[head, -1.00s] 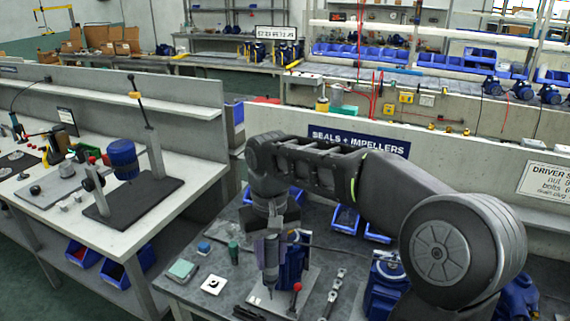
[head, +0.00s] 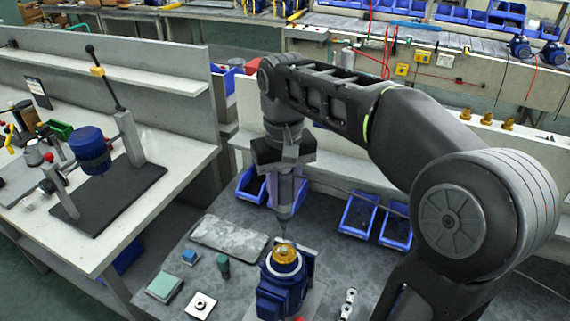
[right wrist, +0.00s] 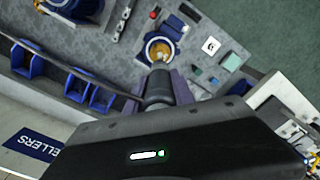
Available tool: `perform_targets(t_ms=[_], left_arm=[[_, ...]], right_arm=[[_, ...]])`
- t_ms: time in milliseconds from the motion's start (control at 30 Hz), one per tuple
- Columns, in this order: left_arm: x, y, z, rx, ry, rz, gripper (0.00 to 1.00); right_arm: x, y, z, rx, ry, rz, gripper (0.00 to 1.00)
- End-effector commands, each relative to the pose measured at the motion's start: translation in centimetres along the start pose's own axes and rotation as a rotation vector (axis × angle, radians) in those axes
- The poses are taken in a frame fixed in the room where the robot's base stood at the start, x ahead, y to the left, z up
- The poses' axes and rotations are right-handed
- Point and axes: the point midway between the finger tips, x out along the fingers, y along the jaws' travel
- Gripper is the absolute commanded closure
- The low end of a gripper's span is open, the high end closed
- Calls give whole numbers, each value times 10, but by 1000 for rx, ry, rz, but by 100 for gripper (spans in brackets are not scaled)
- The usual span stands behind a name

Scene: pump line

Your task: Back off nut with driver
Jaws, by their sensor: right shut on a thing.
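My right gripper (head: 286,188) is shut on a grey driver (head: 285,210), held upright with its thin tip down. The tip is just above or touching the brass-coloured round part (head: 286,254) on top of the blue pump (head: 283,286); I cannot tell which. In the right wrist view the driver (right wrist: 158,86) points at the brass part (right wrist: 158,47) in the pump's open end. The nut itself is too small to make out or is hidden by the driver tip. My left gripper is out of view.
A grey plate (head: 229,237), a green cylinder (head: 223,265), a blue block (head: 190,257), a green block (head: 163,286) and a white square with a hole (head: 200,305) lie left of the pump. Blue bins (head: 358,215) stand along the back.

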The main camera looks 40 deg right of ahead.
Motion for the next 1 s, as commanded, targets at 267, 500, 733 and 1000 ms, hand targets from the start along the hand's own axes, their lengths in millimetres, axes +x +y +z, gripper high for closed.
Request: perform_targets(t_ms=[267, 500, 733, 1000], left_arm=[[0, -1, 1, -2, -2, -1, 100], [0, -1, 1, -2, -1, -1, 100], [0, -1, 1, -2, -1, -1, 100], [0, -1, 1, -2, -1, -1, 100]], right_arm=[[-1, -1, 0, -1, 1, 0, 100], [1, -1, 0, -2, 1, 0, 100], [14, -1, 0, -3, 1, -2, 100], [24, -1, 0, -1, 1, 0, 100]])
